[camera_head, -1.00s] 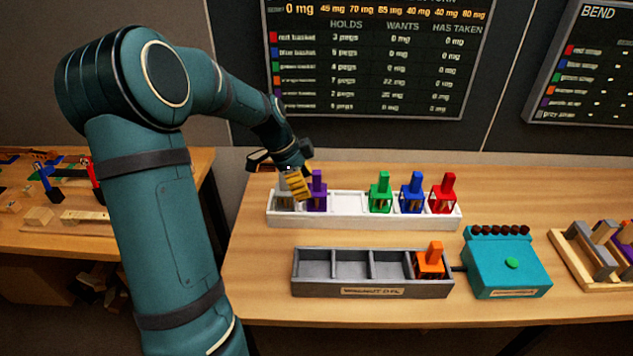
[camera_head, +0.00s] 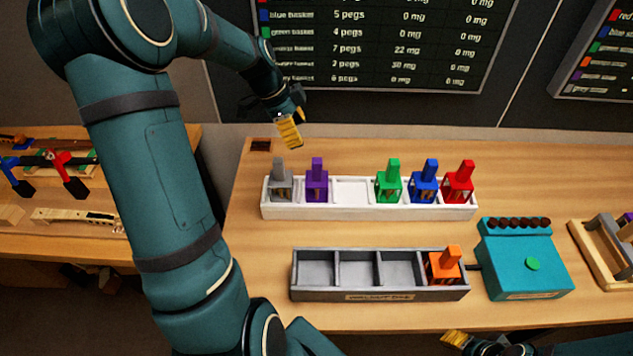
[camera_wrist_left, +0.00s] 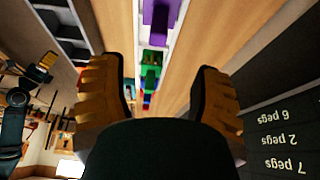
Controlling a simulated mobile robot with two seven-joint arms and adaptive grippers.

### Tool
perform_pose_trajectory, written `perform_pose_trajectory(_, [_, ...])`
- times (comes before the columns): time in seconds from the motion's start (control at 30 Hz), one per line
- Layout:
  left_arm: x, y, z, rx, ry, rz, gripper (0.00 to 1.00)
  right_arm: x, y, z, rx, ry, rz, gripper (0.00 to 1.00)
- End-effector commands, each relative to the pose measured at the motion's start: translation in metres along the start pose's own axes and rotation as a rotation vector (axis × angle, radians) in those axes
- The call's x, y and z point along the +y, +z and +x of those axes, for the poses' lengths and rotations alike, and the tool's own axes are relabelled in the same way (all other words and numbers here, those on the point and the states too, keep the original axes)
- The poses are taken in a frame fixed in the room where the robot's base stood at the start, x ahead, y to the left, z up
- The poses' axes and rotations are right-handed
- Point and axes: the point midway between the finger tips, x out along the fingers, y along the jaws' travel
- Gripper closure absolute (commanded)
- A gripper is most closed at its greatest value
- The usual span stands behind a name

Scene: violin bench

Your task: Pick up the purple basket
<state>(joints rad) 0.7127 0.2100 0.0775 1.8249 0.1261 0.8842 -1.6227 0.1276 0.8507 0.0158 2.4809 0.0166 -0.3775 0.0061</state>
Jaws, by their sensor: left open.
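The purple basket (camera_head: 317,181) stands upright in the white tray (camera_head: 350,211), between the grey basket (camera_head: 280,184) and an empty slot. My left gripper (camera_head: 290,132) is above and behind the tray's left end, apart from the baskets. In the left wrist view the open fingers (camera_wrist_left: 155,95) have nothing between them but a view along the tray, and the purple basket (camera_wrist_left: 154,57) shows beyond them. My right gripper (camera_head: 458,338) shows partly at the bottom edge, and its jaws are unclear.
Green (camera_head: 388,183), blue (camera_head: 424,183) and red (camera_head: 459,184) baskets stand further right in the tray. A grey trough (camera_head: 350,291) in front holds an orange basket (camera_head: 443,266) at its right end. A teal box (camera_head: 524,270) stands right of it. Bare table lies between tray and trough.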

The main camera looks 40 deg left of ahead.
Motion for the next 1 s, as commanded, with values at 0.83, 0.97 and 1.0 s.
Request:
perform_pose_trajectory(0.83, [0.002,-0.002,0.114,0.000,0.003,0.000,0.36,0.002,0.003,0.005,-0.005,0.000,-0.002,0.53])
perform_pose_trajectory(0.97, [0.002,-0.001,0.123,0.000,0.002,0.000,0.36,0.002,0.003,0.006,-0.006,0.000,-0.002,0.53])
perform_pose_trajectory(1.0, [0.002,-0.002,0.124,0.000,0.001,0.000,0.36,0.002,0.003,0.006,-0.006,0.000,-0.002,0.53])
